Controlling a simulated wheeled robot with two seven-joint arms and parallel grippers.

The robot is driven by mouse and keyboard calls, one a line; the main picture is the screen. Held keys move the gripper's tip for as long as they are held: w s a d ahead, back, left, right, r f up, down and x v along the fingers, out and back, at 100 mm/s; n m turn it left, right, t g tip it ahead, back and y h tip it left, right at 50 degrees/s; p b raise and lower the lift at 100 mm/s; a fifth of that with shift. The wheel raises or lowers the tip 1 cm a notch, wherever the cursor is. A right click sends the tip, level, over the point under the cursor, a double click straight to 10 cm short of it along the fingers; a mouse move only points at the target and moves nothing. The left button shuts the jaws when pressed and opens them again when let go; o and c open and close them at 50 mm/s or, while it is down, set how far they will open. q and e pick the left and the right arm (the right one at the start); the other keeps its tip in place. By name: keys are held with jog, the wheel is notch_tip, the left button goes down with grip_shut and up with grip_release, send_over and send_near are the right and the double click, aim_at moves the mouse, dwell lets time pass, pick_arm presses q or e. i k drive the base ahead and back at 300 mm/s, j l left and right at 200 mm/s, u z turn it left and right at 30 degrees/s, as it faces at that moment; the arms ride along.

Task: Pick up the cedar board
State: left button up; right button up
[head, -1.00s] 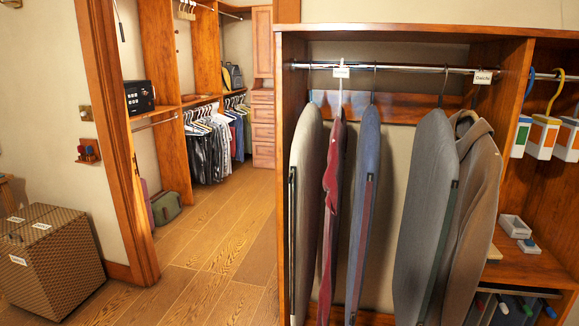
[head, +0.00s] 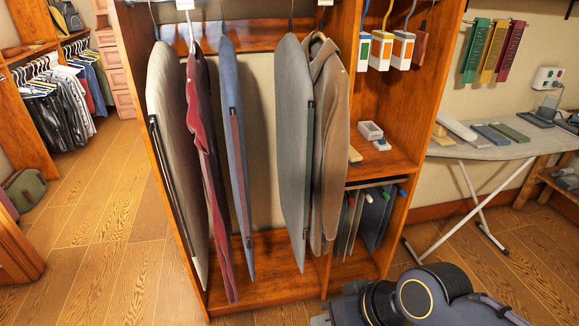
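I cannot tell for sure which thing is the cedar board. A small tan wooden piece (head: 355,154) lies on the cubby shelf, partly hidden behind the brown coat. A reddish-brown flat piece (head: 421,45) hangs from a hook beside the white boxes. My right arm comes in at the bottom right, dark with a yellow ring. My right gripper (head: 330,316) is at the bottom edge, largely cut off and low in front of the closet; its fingers are not clear. It touches neither piece. My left gripper is out of view.
Several garment covers and a brown coat (head: 328,120) hang in the wooden closet. The shelf (head: 385,167) holds a white tray (head: 370,131). Dark panels (head: 372,218) stand below it. An ironing board (head: 500,146) stands at the right.

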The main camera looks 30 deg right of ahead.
aim_at(419, 49)
jog(key=z, duration=1.65)
jog(key=i+l+u, duration=0.35)
jog(key=i, duration=0.25)
jog(key=i+l+u, duration=0.4)
jog(key=l, duration=0.25)
jog(key=i+j, duration=0.05)
jog(key=i, duration=0.05)
